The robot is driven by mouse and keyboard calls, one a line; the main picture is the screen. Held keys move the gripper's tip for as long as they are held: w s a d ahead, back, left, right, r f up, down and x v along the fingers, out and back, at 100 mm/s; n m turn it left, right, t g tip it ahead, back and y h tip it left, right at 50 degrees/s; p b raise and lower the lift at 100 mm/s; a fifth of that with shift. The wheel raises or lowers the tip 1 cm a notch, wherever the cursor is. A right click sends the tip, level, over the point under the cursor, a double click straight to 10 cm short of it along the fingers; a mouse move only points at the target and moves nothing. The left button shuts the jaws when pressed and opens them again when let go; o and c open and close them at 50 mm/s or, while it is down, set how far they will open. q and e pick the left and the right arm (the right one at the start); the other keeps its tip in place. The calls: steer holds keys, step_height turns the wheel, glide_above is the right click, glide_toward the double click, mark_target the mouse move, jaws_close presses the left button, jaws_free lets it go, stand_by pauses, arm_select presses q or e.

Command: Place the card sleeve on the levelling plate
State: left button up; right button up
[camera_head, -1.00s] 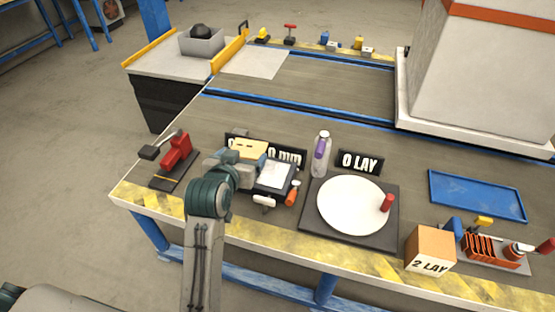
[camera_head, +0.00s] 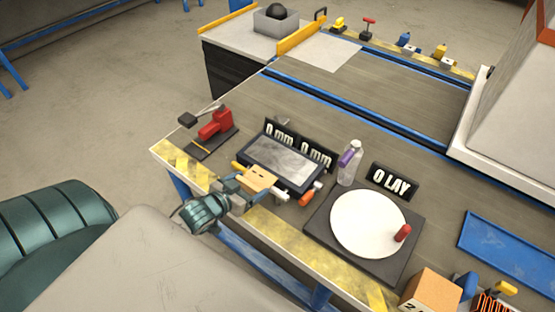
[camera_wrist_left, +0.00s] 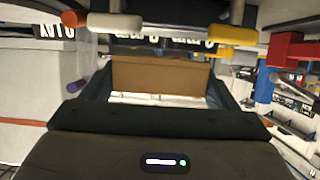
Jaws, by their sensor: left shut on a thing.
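The card sleeve (camera_head: 257,180) is a small tan, box-like piece. My left gripper (camera_head: 250,190) is shut on it. In the left wrist view its brown face (camera_wrist_left: 160,76) fills the gap between the fingers. The levelling plate (camera_head: 280,162), as I take it, is a dark-framed grey plate with two "0 mm" readouts behind it. The sleeve shows at the plate's near left side, by the table's front edge, and the plate's grey top looks bare. I cannot tell the sleeve's height. My right gripper is not in view.
A red clamp-like tool (camera_head: 216,125) stands left of the plate. A cardboard box (camera_head: 432,290) is at the front right.

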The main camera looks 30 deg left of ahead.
arm_select(q)
steer(key=b, duration=0.2)
glide_above(273, 166)
steer(key=shift+f, duration=0.75)
step_height(273, 166, down, 3)
steer(key=shift+d+r, duration=0.1)
steer(key=shift+r, duration=0.05)
steer(key=shift+f, duration=0.4)
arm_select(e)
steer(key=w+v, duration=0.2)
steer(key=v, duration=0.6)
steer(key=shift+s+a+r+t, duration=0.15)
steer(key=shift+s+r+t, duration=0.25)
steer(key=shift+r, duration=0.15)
arm_select(q)
steer(key=o, duration=1)
steer(key=shift+c, duration=0.2)
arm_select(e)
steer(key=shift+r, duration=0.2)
arm_select(q)
steer(key=shift+r, duration=0.1)
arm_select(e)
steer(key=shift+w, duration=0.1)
